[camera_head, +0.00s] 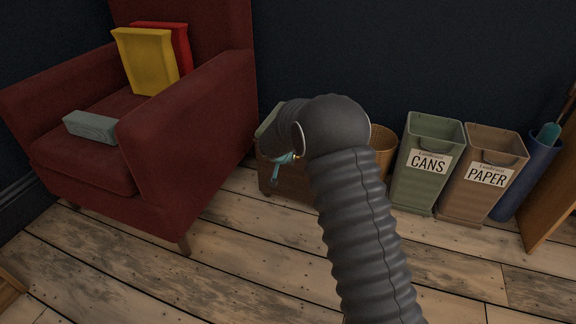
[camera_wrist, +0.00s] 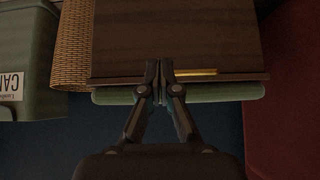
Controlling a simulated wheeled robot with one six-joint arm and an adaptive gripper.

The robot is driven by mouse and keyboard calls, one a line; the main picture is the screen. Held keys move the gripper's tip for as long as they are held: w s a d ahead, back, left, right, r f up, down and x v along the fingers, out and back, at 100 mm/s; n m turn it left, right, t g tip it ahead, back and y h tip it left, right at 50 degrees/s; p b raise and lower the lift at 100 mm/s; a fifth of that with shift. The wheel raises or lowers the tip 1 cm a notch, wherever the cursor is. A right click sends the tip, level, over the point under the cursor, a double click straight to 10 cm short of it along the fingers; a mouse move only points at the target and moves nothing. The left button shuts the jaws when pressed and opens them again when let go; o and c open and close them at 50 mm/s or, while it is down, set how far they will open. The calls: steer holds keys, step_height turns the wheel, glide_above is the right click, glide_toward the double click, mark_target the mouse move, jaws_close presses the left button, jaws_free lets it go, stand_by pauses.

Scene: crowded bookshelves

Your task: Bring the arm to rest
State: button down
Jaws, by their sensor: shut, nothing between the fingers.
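My arm rises from the bottom of the head view and bends over to the left at its top. My gripper (camera_wrist: 160,75) shows in the wrist view with its two fingertips together and nothing between them. It is in front of a dark wooden cabinet (camera_wrist: 180,38) with a thin brass-coloured handle (camera_wrist: 196,72). I cannot tell whether the fingertips touch the cabinet.
A red armchair (camera_head: 180,150) with a yellow book (camera_head: 148,62), a red book (camera_head: 184,45) and a grey-green box (camera_head: 92,126) stands left. A wicker basket (camera_head: 383,145), a green CANS bin (camera_head: 428,160), a brown PAPER bin (camera_head: 482,172) and a blue holder (camera_head: 528,175) stand right.

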steer(key=s+d+n+g+h+p, duration=0.1)
steer(key=s+d+n+g, duration=0.15)
steer(key=s, duration=0.55)
steer(key=s+d+n+g, duration=0.2)
steer(key=s+d+n, duration=0.15)
steer(key=s, duration=0.35)
steer(key=s+d+r+y+p, duration=0.1)
steer(key=s+d+r+p, duration=0.2)
steer(key=s+r, duration=0.8)
steer(key=s+d+r+m+t+y+p, duration=0.1)
steer(key=s+d+r+p, duration=0.2)
steer(key=s+r, duration=0.8)
steer(key=s+d+r+m+t+y+p, duration=0.1)
steer(key=s+d+r+p, duration=0.3)
steer(key=s+r, duration=0.8)
steer(key=shift+d+y, duration=0.3)
steer(key=shift+d, duration=0.4)
